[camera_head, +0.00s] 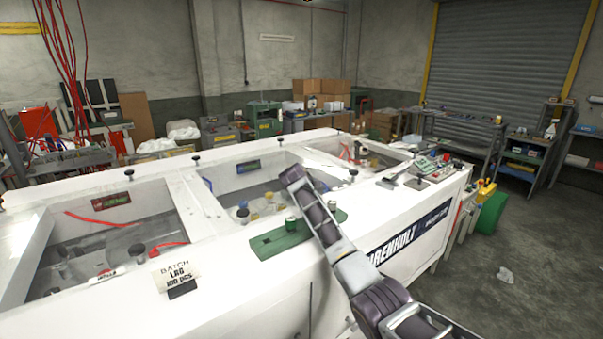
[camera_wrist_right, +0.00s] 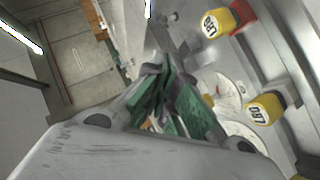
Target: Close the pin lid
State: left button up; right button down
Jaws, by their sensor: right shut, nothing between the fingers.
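No part is plainly marked as the pin lid, and I cannot tell which one it is. The long white machine (camera_head: 235,270) has several windowed bays in its top. My right arm reaches in from the lower right over its front edge, its far end (camera_head: 293,176) above the middle bay. In the right wrist view my right gripper (camera_wrist_right: 168,75) is shut and empty, with green surfaces around its fingers. Two yellow pieces with white LBG labels (camera_wrist_right: 217,23) (camera_wrist_right: 265,108) stand to the right of the fingers. My left gripper is not in view.
Small black knobs (camera_head: 137,250) rise along the top. A control panel (camera_head: 435,165) sits at the right end.

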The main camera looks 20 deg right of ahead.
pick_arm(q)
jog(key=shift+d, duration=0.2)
pick_arm(e)
jog(key=shift+f, duration=0.35)
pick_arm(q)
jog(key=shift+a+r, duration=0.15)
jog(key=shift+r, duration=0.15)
pick_arm(e)
jog(key=shift+r, duration=0.15)
jog(key=shift+r+p, duration=0.4)
jog(key=shift+p, duration=0.2)
jog(key=shift+r+p, duration=1.25)
jog(key=shift+r, duration=0.35)
jog(key=shift+s+d+r+b, duration=0.1)
jog(key=shift+s+r+b, duration=0.25)
jog(key=shift+s+r, duration=0.2)
jog(key=shift+s+d+r, duration=0.25)
jog(key=shift+s+r, duration=0.15)
jog(key=shift+s, duration=0.05)
pick_arm(q)
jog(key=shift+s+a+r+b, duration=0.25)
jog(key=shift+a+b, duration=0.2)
jog(key=shift+b, duration=0.55)
pick_arm(e)
jog(key=s+d+r, duration=0.1)
jog(key=s+r, duration=0.3)
jog(key=r, duration=0.1)
jog(key=shift+s+d, duration=0.2)
jog(key=shift+s, duration=0.15)
